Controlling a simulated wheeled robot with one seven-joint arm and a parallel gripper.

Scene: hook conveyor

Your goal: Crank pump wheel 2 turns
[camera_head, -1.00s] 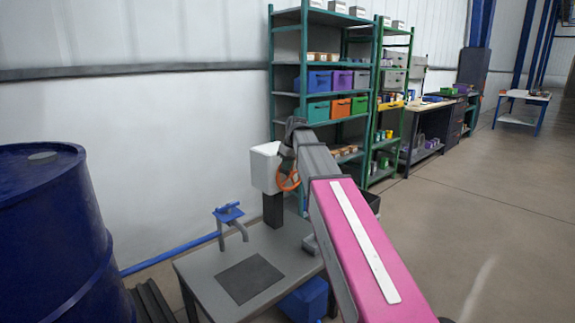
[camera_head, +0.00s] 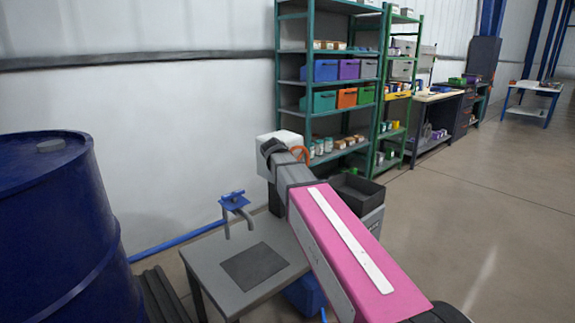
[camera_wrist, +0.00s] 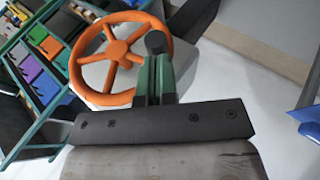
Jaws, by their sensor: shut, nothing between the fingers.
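The orange pump wheel (camera_wrist: 121,57) fills the upper left of the wrist view, with its spokes and round hub facing me. A dark round knob (camera_wrist: 156,42) stands at the right part of its rim. My gripper (camera_wrist: 156,64) has green fingers, shut together and empty, with their tips just below the knob in the picture. I cannot tell whether they touch the knob or the rim. In the head view part of the wheel (camera_head: 300,150) shows behind my arm, beside the white pump housing (camera_head: 263,150). My fingers are hidden there.
A grey table (camera_head: 207,256) with a dark square plate and a blue tap (camera_head: 234,200) stands in front of the wall. A blue barrel (camera_head: 55,230) is at left. Shelves with colored bins (camera_head: 320,70) stand behind. The floor at right is clear.

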